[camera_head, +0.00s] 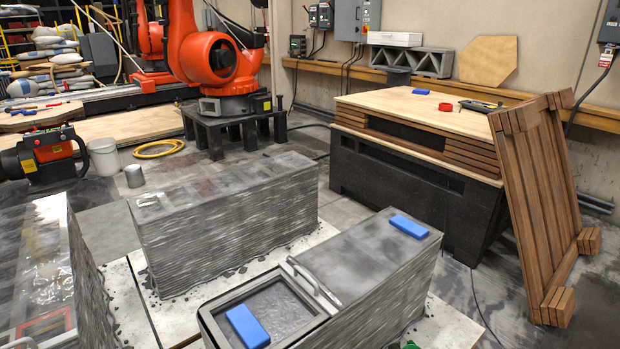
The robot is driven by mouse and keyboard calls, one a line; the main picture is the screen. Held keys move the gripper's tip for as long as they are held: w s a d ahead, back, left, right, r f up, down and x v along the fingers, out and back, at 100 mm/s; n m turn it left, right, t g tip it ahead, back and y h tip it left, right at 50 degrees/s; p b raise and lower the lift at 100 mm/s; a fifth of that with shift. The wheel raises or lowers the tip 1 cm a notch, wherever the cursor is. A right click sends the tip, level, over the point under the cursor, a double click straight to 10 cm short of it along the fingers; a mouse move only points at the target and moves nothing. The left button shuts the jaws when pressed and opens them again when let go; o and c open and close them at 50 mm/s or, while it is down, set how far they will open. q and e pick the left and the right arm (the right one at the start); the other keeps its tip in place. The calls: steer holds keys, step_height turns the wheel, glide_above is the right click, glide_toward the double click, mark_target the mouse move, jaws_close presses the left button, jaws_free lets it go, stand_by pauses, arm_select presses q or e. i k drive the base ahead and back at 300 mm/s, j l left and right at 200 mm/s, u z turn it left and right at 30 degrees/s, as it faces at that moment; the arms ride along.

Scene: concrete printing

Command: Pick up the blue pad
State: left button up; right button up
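Several blue pads are in view, and I cannot tell which one the task means. One blue pad (247,327) rests at the near left of the open framed recess in the front grey block. A second blue pad (409,226) lies flat on top of that block (365,262) near its far right end. A small blue piece (421,91) lies on the wooden-topped bench, and another blue piece (22,112) lies on the table at the far left. Neither of my grippers shows in the head view.
A long layered concrete block (230,215) stands in the middle, with another at left. An orange robot arm (205,50) stands on a black base behind. The bench (430,110) is at right, with a wooden pallet (545,200) leaning against it. A bucket (104,157) stands at left.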

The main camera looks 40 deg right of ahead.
mark_target(418, 231)
steer(key=z, duration=2)
steer(key=u, duration=0.7)
steer(key=i+l+u, duration=0.15)
steer(key=l+u, duration=0.3)
steer(key=i+l+u, duration=0.1)
steer(key=l+u, duration=0.8)
steer(key=l, duration=0.1)
